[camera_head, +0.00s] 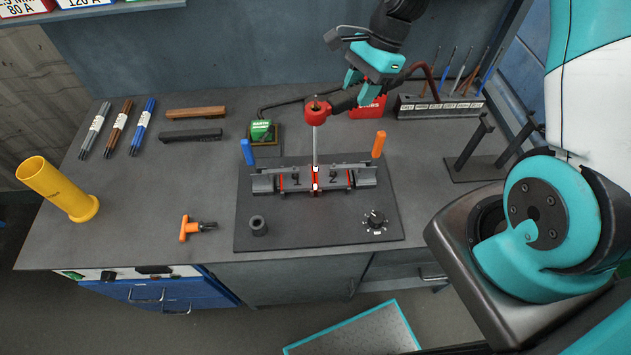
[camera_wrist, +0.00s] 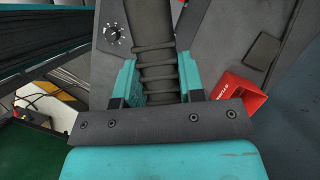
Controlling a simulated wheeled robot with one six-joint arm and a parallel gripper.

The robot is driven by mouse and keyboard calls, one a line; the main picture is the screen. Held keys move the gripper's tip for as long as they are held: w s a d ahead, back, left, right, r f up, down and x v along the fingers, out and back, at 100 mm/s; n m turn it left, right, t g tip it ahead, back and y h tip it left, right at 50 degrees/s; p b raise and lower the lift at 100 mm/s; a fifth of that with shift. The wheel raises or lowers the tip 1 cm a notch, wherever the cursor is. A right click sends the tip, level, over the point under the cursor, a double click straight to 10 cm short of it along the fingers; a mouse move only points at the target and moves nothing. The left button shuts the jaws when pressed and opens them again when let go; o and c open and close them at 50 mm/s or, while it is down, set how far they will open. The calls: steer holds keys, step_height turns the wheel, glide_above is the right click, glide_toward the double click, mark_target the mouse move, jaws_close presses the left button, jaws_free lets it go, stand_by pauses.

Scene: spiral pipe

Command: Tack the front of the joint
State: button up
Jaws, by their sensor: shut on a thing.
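My gripper (camera_head: 358,90) is shut on the ribbed black handle of the electrode holder. In the wrist view the handle (camera_wrist: 152,55) lies between the teal fingers (camera_wrist: 157,85). The holder's red head (camera_head: 317,112) grips a thin pale electrode (camera_head: 315,145) that points straight down. Its lower end meets the front of the joint (camera_head: 316,181) between two grey pipe pieces, where a bright white and red glow shows. The left piece (camera_head: 273,180) and right piece (camera_head: 352,177) lie in line in a fixture and bear markings. The wrist view hides the electrode and the joint.
A green box (camera_head: 261,130), red box (camera_head: 369,107) and rod rack (camera_head: 437,107) stand behind.

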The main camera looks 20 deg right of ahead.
stand_by(0.3)
step_height(320, 180, up, 3)
steer(key=p, duration=0.3)
steer(key=shift+r, duration=0.1)
